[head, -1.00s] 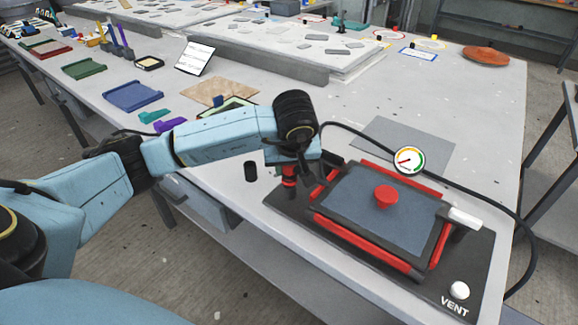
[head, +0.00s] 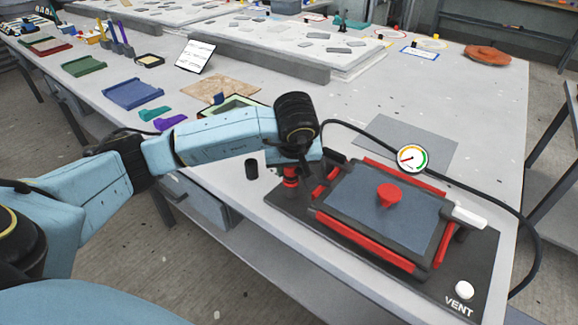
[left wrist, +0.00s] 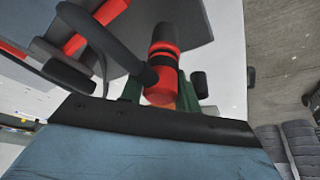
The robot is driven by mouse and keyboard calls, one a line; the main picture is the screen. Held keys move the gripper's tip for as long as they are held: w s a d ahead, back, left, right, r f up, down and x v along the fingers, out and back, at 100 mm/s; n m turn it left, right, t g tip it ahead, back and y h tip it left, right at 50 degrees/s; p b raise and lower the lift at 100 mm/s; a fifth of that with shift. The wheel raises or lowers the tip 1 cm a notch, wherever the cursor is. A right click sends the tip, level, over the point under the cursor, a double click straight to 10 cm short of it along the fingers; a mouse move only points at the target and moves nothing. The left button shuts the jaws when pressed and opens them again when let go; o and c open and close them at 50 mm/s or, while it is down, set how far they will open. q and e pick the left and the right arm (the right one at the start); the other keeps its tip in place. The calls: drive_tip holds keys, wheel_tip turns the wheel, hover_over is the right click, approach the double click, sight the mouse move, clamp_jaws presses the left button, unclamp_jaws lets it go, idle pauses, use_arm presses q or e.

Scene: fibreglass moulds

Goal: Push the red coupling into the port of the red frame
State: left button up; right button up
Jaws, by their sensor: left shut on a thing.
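The red frame (head: 365,242) lies on a dark base plate (head: 480,262) at the table's front right, around a blue-grey panel with a red knob (head: 388,195). I cannot tell whether the coupling is fully seated. My right gripper is not in view.
A black hose (head: 510,210) loops round the base plate. A small black cylinder (head: 251,170) stands left of the gripper. The table's right part is mostly clear.

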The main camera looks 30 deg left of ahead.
use_arm(q)
drive_tip(key=o, duration=0.7)
drive_tip(key=shift+a+f, duration=0.1)
drive_tip(key=shift+f, duration=0.1)
drive_tip(key=shift+o, duration=1.4)
drive_tip(key=shift+d, duration=0.2)
drive_tip(key=shift+o, duration=0.5)
drive_tip(key=shift+r, duration=0.1)
drive_tip(key=shift+a, duration=0.1)
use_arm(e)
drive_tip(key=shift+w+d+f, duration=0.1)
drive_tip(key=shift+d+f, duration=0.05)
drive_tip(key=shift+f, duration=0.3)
